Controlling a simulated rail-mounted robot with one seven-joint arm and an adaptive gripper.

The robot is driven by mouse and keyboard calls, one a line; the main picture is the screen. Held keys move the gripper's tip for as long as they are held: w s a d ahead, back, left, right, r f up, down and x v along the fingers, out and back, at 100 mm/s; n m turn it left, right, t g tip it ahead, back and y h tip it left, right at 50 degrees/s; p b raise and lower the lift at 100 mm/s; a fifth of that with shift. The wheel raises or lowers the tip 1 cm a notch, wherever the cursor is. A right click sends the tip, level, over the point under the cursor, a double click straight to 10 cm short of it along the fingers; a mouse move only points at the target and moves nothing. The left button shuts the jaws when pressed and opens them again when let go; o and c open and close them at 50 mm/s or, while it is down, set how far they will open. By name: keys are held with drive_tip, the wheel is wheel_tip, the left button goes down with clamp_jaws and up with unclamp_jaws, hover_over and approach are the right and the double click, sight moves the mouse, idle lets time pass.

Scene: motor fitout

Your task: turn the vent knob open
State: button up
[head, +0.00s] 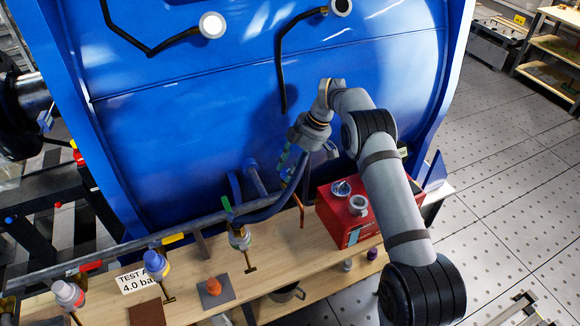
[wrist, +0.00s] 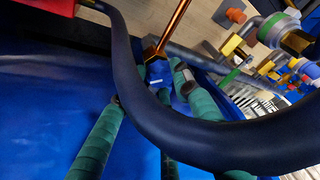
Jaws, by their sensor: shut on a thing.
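In the head view, my gripper (head: 284,163) is beside the blue vessel, above the bench, with green fingers pointing down and partly hidden by a dark blue hose (head: 287,200). In the wrist view, my gripper (wrist: 150,92) has its green wrapped fingers closed in around a small blue piece with a white mark, which appears to be the vent knob (wrist: 157,74). A copper-coloured rod (wrist: 172,30) rises beside it. The hose (wrist: 205,142) crosses in front of the fingers and hides part of them, so the contact is not clear.
The large blue vessel (head: 240,90) fills the back. A red box (head: 345,232) stands on the wooden bench (head: 205,262) below my arm.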

drive_tip(key=shift+a+r, duration=0.15)
drive_tip(key=shift+a, duration=0.15)
drive_tip(key=o, duration=1.1)
drive_tip(key=shift+s, duration=0.15)
drive_tip(key=shift+d, duration=0.15)
drive_tip(key=v, duration=1.1)
drive_tip(key=shift+d+r, duration=0.2)
drive_tip(key=shift+r, duration=0.15)
drive_tip(key=shift+f, duration=0.15)
